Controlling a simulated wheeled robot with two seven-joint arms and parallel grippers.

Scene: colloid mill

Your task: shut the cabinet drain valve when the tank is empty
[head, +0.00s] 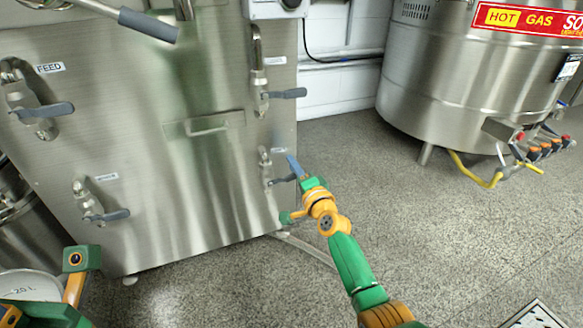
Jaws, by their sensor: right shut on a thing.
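The stainless steel cabinet (200,80) fills the left and middle of the head view. Its lower right valve (265,163) has a small label beside it, too small to read. My right gripper (298,180) is at this valve, shut on its blue-grey handle. The jaws are small here and partly hidden by my arm, so the exact grip and handle angle are hard to tell. Green and orange parts of my left arm show at the lower left, but no left jaws are visible. The liquid level in any tank cannot be seen.
Other lever valves are on the cabinet: the FEED valve (33,105), an upper right valve (262,85) and a lower left valve (90,205). A round steel vessel (430,80) stands at the right. A 20 L container (30,284) stands lower left.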

